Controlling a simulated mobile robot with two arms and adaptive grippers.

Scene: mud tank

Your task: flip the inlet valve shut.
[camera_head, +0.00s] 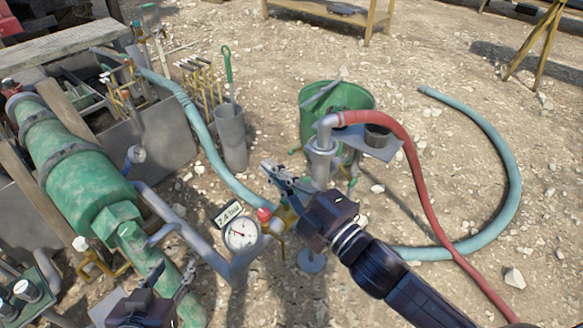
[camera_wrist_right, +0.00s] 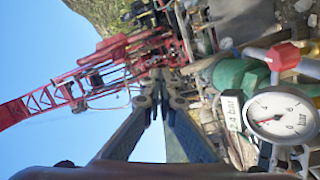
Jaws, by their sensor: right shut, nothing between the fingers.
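A brass valve body (camera_head: 287,217) sits where the grey pipe meets the blue hose, partly hidden behind my right gripper. A red knob (camera_head: 264,214) is beside it, and the knob is also at the right of the right wrist view (camera_wrist_right: 283,56). I cannot tell for certain which part is the inlet valve's lever or how it is turned. My right gripper (camera_head: 270,172) is shut and empty, above the brass valve in the head view, with no visible contact. My left gripper (camera_head: 177,267) is open and empty at the bottom, left of the gauge.
A pressure gauge (camera_head: 241,233) with a "2.4 bar" tag (camera_head: 228,213) stands beside the knob. A green pump cylinder (camera_head: 75,165) fills the left.

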